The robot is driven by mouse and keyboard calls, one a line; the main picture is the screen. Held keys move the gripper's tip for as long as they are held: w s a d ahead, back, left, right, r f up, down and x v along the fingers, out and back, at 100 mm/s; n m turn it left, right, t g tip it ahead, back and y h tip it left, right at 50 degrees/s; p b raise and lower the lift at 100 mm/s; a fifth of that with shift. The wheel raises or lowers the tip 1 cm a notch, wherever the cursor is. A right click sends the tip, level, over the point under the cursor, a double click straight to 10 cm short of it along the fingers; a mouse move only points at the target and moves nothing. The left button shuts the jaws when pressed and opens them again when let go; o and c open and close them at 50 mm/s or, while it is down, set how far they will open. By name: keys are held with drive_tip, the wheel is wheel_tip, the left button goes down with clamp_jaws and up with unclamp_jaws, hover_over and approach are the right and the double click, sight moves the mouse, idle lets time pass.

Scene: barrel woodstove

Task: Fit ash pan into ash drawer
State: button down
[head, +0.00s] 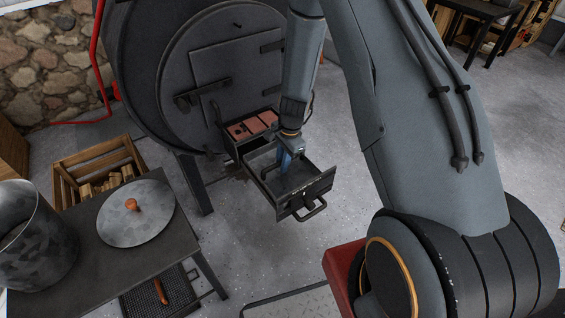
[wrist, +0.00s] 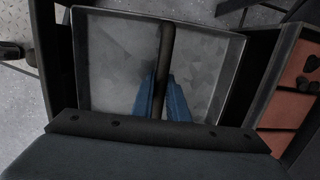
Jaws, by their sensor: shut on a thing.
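The ash drawer (head: 316,190) is pulled out of the lower front of the barrel stove, its loop handle facing the front right. The grey metal ash pan (head: 298,176) lies within the drawer's outline. In the wrist view the pan (wrist: 112,60) shows its flat mottled floor, thin rim and a dark bar across its middle. My gripper (head: 286,160) points down into the pan. In the wrist view its blue fingers (wrist: 160,88) are shut on that bar. Dark drawer walls show beside the pan. I cannot tell whether the pan rests on the drawer floor.
The stove (head: 205,75) stands behind the drawer, with reddish bricks (head: 252,125) in its opening. A dark side table (head: 160,255) at left holds a round lid (head: 136,212) and a metal bucket (head: 38,245). A wooden log crate (head: 98,168) stands behind it. Floor right of the drawer is clear.

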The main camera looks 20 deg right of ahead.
drive_tip(key=shift+f+b, duration=0.3)
drive_tip(key=shift+f, duration=0.2)
drive_tip(key=c, duration=1.6)
unclamp_jaws()
drive_tip(key=shift+c, duration=0.2)
drive_tip(key=shift+s+d+r+p, duration=0.1)
drive_tip(key=shift+d+r+p, duration=0.1)
drive_tip(key=shift+r+p, duration=1.2)
drive_tip(key=shift+s+d+r+p, duration=0.1)
drive_tip(key=shift+d+r+p, duration=0.1)
drive_tip(key=shift+r+p, duration=1.15)
drive_tip(key=shift+r, duration=0.3)
